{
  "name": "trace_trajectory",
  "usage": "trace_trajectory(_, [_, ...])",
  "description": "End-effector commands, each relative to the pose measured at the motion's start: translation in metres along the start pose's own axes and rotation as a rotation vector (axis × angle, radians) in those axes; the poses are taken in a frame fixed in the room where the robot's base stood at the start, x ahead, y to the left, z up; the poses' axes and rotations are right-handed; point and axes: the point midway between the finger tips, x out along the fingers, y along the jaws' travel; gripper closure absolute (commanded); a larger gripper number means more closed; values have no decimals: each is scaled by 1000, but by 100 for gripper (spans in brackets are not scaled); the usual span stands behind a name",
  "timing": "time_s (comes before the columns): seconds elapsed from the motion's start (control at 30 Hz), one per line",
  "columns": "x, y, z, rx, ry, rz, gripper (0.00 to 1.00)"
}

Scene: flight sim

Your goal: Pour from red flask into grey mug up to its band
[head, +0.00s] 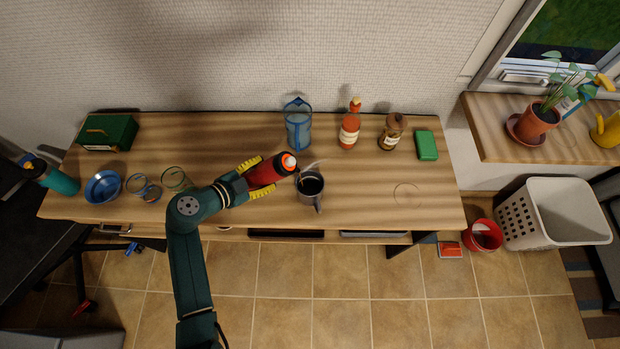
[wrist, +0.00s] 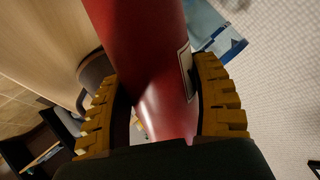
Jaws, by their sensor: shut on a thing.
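The red flask (head: 265,173) is tilted nearly on its side, its orange-rimmed mouth pointing right. My gripper (head: 258,178) is shut on the flask, with yellow fingers on both sides of its body. In the wrist view the red flask (wrist: 150,70) fills the space between the yellow fingers (wrist: 160,112). The grey mug (head: 310,187) stands upright on the table just right of and below the flask's mouth. A thin pale streak runs between the mouth and the mug; I cannot tell whether it is liquid. The mug's inside looks dark; its band and level cannot be made out.
A blue pitcher (head: 298,125) stands close behind the flask and mug. A sauce bottle (head: 349,130), a brown jar (head: 391,138) and a green block (head: 426,145) stand at the back right. Glasses (head: 174,179) and a blue bowl (head: 103,187) are on the left. The table's right front is clear.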

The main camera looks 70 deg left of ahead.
Motion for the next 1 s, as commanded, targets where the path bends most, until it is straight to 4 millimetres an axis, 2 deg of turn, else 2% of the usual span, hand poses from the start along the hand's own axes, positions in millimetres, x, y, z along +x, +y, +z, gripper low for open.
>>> trace_trajectory(1.0, [2,0,8,123,-119,-4,76])
